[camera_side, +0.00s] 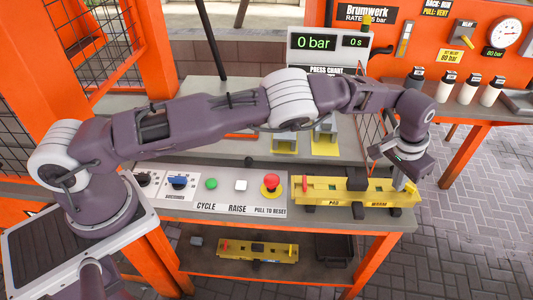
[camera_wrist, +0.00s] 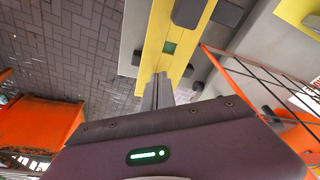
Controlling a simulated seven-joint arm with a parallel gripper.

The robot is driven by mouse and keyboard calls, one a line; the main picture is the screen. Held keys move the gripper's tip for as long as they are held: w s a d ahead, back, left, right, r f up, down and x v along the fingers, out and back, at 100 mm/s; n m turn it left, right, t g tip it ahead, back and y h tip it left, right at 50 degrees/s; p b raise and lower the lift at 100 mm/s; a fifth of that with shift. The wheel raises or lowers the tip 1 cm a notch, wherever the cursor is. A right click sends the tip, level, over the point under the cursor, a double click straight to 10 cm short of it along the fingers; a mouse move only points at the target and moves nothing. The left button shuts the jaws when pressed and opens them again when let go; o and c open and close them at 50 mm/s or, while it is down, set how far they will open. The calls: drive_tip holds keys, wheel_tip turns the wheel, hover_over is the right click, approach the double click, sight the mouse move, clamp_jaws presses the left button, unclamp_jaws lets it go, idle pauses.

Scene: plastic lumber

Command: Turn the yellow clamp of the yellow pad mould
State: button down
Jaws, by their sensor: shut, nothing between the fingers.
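The yellow pad mould (camera_side: 335,192) lies along the right part of the bench front, with "PAD" and "WARM" on its front face. It also shows in the wrist view (camera_wrist: 151,55). A red clamp (camera_side: 305,184) stands at its left end. A small yellow upright piece (camera_side: 411,187), apparently the yellow clamp, shows at its right end beside my fingers. My gripper (camera_side: 399,185) points down at that right end, its fingers together and empty. In the wrist view my fingertips (camera_wrist: 160,77) overlap the mould's end; the clamp cannot be made out there, and whether they touch it is unclear.
A control panel (camera_side: 225,208) with several buttons, including a red mushroom button (camera_side: 270,184), lies left of the mould. A second yellow mould (camera_side: 258,252) sits on the lower shelf. Orange press bars (camera_wrist: 250,75) stand near my gripper. Open floor (camera_side: 465,225) lies to the right.

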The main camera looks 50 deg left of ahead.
drive_tip(key=shift+s, duration=0.1)
drive_tip(key=shift+s+a, duration=0.2)
drive_tip(key=shift+s, duration=0.05)
wheel_tip(320, 180, up, 6)
drive_tip(key=shift+r, duration=0.1)
idle(0.3)
drive_tip(key=d+f, duration=0.1)
drive_tip(key=f, duration=0.3)
drive_tip(key=s+d+f, duration=0.1)
drive_tip(key=f, duration=0.1)
drive_tip(key=shift+d+f, duration=0.1)
drive_tip(key=shift+d, duration=0.2)
drive_tip(key=shift+w+a, duration=0.1)
drive_tip(key=shift+w, duration=0.5)
idle(0.9)
